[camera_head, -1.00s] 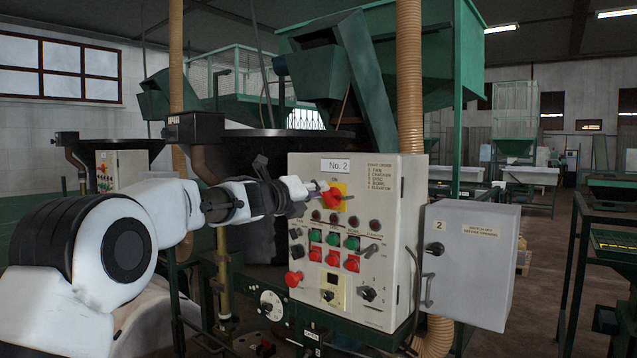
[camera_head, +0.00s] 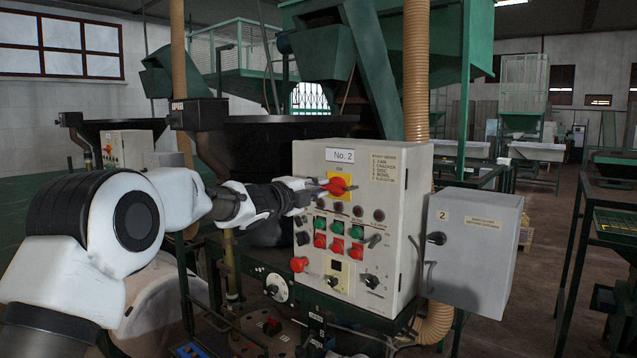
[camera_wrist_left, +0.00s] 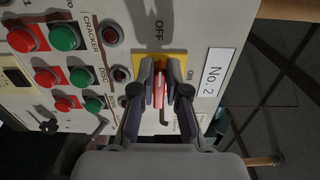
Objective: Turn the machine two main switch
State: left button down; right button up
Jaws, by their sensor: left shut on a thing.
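The machine two main switch is a red rotary handle (camera_head: 337,187) on a yellow plate (camera_head: 345,181), high on the light grey panel marked No. 2 (camera_head: 388,228). My left gripper (camera_head: 321,187) reaches it from the left. In the left wrist view, the fingers (camera_wrist_left: 160,90) are shut on the red handle (camera_wrist_left: 158,93), one on each side. The handle lies crosswise on the panel, in line with the OFF mark; the ON mark is above the switch on the panel. The fingers hide part of the handle and plate. My right gripper is not in view.
Below the switch are dark round lamps, green and red buttons (camera_head: 337,228) and black knobs. A red mushroom button (camera_head: 298,264) juts out at lower left. A grey box marked 2 (camera_head: 473,250) stands right of the panel, beside a ribbed tan hose (camera_head: 416,70).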

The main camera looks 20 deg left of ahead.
pick_arm(q)
jog(key=shift+f+n, duration=0.1)
jog(key=shift+n, duration=0.2)
jog(key=c, duration=1.2)
grip_release()
jog(key=v, duration=1.2)
jog(key=shift+w, duration=0.1)
